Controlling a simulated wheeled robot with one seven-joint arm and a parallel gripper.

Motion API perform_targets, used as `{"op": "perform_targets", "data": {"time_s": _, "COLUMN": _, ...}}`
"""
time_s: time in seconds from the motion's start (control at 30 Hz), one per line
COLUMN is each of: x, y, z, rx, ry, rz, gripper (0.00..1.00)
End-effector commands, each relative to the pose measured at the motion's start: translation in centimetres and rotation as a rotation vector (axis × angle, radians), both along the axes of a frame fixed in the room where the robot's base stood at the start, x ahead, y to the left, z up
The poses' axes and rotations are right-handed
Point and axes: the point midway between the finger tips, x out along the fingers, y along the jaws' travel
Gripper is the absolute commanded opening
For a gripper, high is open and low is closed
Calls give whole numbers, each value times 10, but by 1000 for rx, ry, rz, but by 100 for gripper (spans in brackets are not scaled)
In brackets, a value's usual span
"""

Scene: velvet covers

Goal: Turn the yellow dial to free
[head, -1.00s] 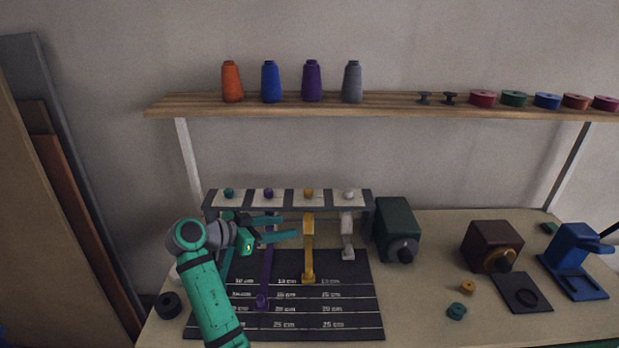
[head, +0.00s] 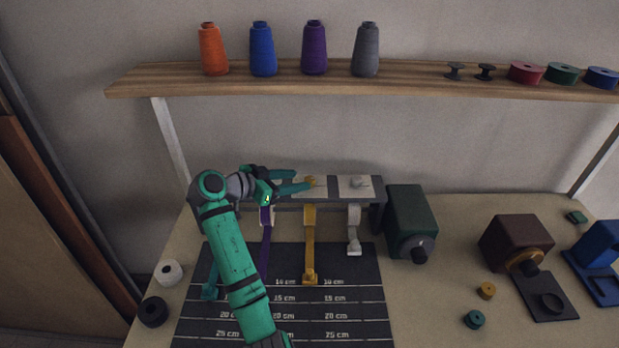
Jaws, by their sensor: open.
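The yellow dial (head: 310,181) is a small knob on a pale panel along the top of the grey ribbon rack (head: 334,190). A yellow ribbon (head: 309,248) hangs below it onto the dark mat. My gripper (head: 302,180) comes in from the left, with its teal fingers apart and their tips close to the yellow dial. I cannot tell whether they touch it. The dial's pointing direction and any marks around it are too small to read. The teal and purple dials are hidden behind my gripper and arm.
A white dial (head: 358,183) sits just right of the yellow one. A dark green box (head: 411,218) with a knob stands right of the rack. The shelf (head: 350,82) with thread cones is above and behind. The measuring mat (head: 350,300) lies in front.

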Motion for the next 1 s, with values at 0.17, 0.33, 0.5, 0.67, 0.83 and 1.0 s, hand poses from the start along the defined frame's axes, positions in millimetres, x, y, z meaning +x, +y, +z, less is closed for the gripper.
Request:
{"op": "perform_targets", "data": {"time_s": 0.17, "x": 18, "y": -25, "z": -12, "rx": -1, "ry": 1, "rz": -4, "gripper": 45}}
{"op": "perform_targets", "data": {"time_s": 0.33, "x": 30, "y": -38, "z": -20, "rx": -1, "ry": 0, "rz": 1, "gripper": 45}}
{"op": "perform_targets", "data": {"time_s": 0.5, "x": 36, "y": -41, "z": -24, "rx": -1, "ry": 0, "rz": 7, "gripper": 45}}
{"op": "perform_targets", "data": {"time_s": 0.67, "x": 36, "y": -44, "z": -24, "rx": 0, "ry": 0, "rz": 5, "gripper": 45}}
{"op": "perform_targets", "data": {"time_s": 0.83, "x": 36, "y": -46, "z": -24, "rx": 0, "ry": 0, "rz": 3, "gripper": 38}}
{"op": "perform_targets", "data": {"time_s": 1.0, "x": 36, "y": -46, "z": -24, "rx": 0, "ry": 0, "rz": 2, "gripper": 4}}
